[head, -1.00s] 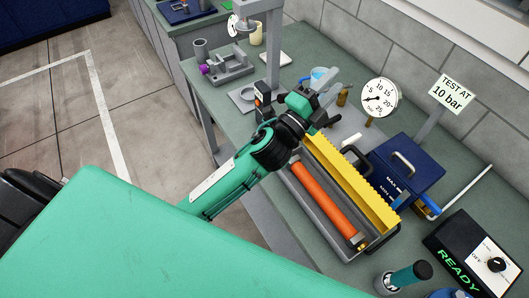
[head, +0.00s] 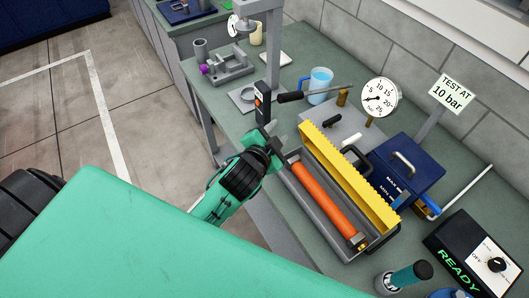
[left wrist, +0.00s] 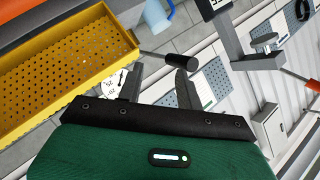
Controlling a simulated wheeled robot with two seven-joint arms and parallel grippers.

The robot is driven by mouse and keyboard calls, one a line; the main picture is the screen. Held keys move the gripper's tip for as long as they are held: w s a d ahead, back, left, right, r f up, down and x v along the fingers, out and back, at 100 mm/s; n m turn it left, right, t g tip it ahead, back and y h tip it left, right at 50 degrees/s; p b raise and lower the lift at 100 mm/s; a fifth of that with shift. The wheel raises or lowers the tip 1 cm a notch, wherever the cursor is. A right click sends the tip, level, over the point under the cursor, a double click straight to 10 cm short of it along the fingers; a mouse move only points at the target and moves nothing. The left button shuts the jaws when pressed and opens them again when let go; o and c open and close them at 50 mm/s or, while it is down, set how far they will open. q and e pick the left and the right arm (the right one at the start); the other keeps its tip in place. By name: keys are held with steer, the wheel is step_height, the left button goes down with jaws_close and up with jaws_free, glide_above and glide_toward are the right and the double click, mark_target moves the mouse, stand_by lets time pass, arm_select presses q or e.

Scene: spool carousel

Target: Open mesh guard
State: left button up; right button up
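The yellow mesh guard (head: 350,178) stands raised along the back side of a grey trough (head: 313,213). The trough is uncovered and an orange hose (head: 322,200) lies in it. The guard's perforated yellow face (left wrist: 65,60) fills the left of the left wrist view. My left gripper (head: 275,137) is off the left end of the trough, apart from the guard. In the left wrist view its two fingers (left wrist: 157,82) are spread with nothing held between them. My right gripper is not in view.
A lever with a black handle (head: 290,97) and a blue mug (head: 320,84) stand behind my left gripper. A pressure gauge (head: 380,98) and a dark blue box (head: 405,170) are behind the guard. A control box reading READY (head: 470,255) is at right.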

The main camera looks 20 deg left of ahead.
arm_select(q)
steer(key=s+a+f+n+g, duration=0.1)
steer(key=s+f+g, duration=0.1)
steer(key=f, duration=0.3)
steer(key=shift+s+a+f+n+g+y, duration=0.3)
steer(key=shift+s+a+f+n+y, duration=0.1)
steer(key=shift+s, duration=0.3)
